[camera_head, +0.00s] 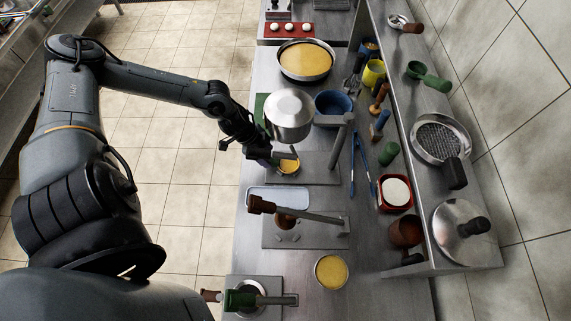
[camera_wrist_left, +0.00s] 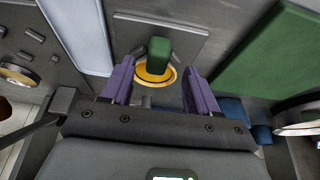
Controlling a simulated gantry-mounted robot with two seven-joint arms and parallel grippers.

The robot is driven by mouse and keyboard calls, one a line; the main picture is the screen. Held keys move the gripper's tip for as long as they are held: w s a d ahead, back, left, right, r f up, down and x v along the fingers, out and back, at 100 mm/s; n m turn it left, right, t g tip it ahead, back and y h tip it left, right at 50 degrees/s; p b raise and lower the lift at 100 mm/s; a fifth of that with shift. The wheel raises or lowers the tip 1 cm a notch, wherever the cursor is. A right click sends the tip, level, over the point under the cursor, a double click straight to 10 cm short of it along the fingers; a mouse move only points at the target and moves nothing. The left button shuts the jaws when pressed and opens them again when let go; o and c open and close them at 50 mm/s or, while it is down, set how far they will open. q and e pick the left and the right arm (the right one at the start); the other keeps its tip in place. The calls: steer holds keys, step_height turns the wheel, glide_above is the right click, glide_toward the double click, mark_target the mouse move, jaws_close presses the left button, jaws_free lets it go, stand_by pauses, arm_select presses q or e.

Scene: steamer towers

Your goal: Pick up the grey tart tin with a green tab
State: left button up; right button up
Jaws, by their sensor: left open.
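The grey tart tin with yellow filling (camera_head: 289,165) sits on a grey metal plate beside the steel pot. In the left wrist view, its yellow filling (camera_wrist_left: 153,80) shows under an upright green tab (camera_wrist_left: 158,56). My left gripper (camera_head: 272,159) is just left of the tin in the head view. In the left wrist view, the open purple fingers of my left gripper (camera_wrist_left: 159,90) stand on either side of the tin and tab, with nothing held between them. The tin's grey body is mostly hidden. My right gripper is not in view.
A steel pot (camera_head: 290,116) and a blue bowl (camera_head: 332,104) stand just behind the tin. A pale tray (camera_head: 262,192) and a brown-handled lever (camera_head: 300,215) are in front. Another yellow-filled tin (camera_head: 331,271) is nearer. A shelf (camera_head: 420,190) runs along the right.

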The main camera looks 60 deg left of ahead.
mark_target(271, 161)
arm_select(q)
steer(key=shift+b+x, duration=0.35)
steer(key=shift+x, duration=2)
steer(key=shift+s, duration=0.2)
steer(key=shift+d, duration=0.1)
jaws_close()
